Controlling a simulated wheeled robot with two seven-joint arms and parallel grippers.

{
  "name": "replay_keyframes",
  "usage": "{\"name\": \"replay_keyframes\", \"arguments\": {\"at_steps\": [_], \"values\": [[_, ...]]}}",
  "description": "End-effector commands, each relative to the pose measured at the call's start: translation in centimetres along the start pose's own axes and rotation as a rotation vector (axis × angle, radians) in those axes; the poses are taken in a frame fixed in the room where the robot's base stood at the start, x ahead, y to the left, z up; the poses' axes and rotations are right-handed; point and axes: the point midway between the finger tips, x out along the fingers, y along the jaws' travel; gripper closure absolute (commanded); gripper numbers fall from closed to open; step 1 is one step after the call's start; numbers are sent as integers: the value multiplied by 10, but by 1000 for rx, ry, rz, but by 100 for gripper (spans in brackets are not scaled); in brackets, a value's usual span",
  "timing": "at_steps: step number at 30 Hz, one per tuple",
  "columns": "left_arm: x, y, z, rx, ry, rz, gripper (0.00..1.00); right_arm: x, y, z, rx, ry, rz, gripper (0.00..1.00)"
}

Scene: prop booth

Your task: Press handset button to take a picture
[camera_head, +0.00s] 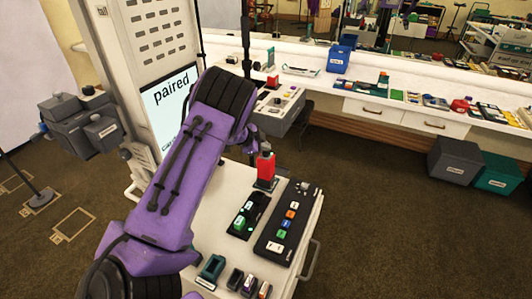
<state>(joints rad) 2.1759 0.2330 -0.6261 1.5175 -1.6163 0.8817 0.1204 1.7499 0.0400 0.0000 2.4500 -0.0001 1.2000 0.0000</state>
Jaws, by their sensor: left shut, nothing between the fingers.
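A red handset-like block (265,166) with a small pale top stands upright in a dark base on the white cart (215,226). I cannot make out a button on it. My left gripper (253,148) is at the end of my purple arm, just behind and left of the red block's top. It is shut and empty, mostly hidden by the arm. Whether it touches the block I cannot tell. The screen (171,98) on the white booth panel reads "paired", its lower part covered by my arm. My right gripper is not in view.
A black panel with coloured buttons (286,223) and a smaller black device with green lights (246,215) lie on the cart. Small holders (211,268) line its front edge. A long white counter with bins runs behind. Open floor lies to the right.

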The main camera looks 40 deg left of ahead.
Motion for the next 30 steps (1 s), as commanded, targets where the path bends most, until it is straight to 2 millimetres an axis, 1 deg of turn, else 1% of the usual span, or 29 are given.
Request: {"name": "replay_keyframes", "arguments": {"at_steps": [30], "values": [[6,5,5,-1,-1,1,100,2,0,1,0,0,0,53]]}}
